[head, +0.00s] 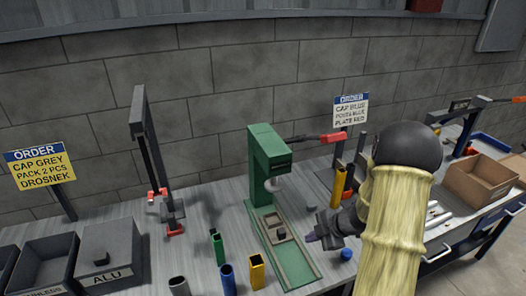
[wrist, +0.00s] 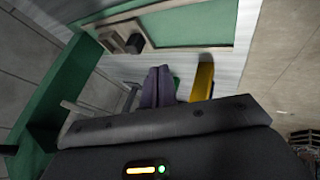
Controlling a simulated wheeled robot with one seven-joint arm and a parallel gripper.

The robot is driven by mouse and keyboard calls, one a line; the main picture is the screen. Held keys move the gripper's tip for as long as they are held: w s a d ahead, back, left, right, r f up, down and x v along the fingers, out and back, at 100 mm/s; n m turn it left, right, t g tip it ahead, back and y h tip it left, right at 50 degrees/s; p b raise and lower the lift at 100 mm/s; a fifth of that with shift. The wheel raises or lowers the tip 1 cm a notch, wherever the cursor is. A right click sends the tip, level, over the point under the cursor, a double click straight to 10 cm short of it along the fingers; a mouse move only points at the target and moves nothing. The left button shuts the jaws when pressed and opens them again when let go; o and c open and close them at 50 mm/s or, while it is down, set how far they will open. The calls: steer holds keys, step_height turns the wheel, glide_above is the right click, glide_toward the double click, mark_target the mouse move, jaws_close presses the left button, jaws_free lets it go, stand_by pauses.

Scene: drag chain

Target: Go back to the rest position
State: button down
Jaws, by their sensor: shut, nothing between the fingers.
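My gripper (head: 312,237) is at the front of the bench, just right of the green press (head: 266,160) and its base track. In the wrist view its two purple-grey fingers (wrist: 160,84) are together with nothing between them. My arm, in a yellowish sleeve, reaches in from the lower right of the head view and hides part of the bench behind it. The green track (wrist: 190,25) fills the top of the wrist view, with a small block in it. A yellow tube (wrist: 203,82) stands close to the right of the fingers in that view.
Green (head: 218,248), blue (head: 227,278) and yellow (head: 257,271) tubes stand at the front of the bench. A blue cap (head: 346,254) lies near my gripper. Dark bins (head: 42,265) are at left, a cardboard box (head: 480,181) at right. Order signs (head: 40,168) stand behind.

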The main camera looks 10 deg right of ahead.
step_height(320, 180, up, 8)
steer(key=a+m+t+h, duration=0.2)
steer(key=m+h, duration=0.3)
steer(key=m, duration=0.4)
steer(key=s+a+r+m+g, duration=0.2)
steer(key=s+a+m, duration=0.2)
steer(key=s, duration=0.3)
steer(key=s+a+r+m+g, duration=0.1)
steer(key=s+a+m+g, duration=0.1)
steer(key=s+a+m, duration=0.3)
steer(key=s, duration=0.3)
steer(key=shift+a+r+m, duration=0.3)
steer(key=shift+a+r, duration=0.05)
steer(key=shift+r, duration=0.05)
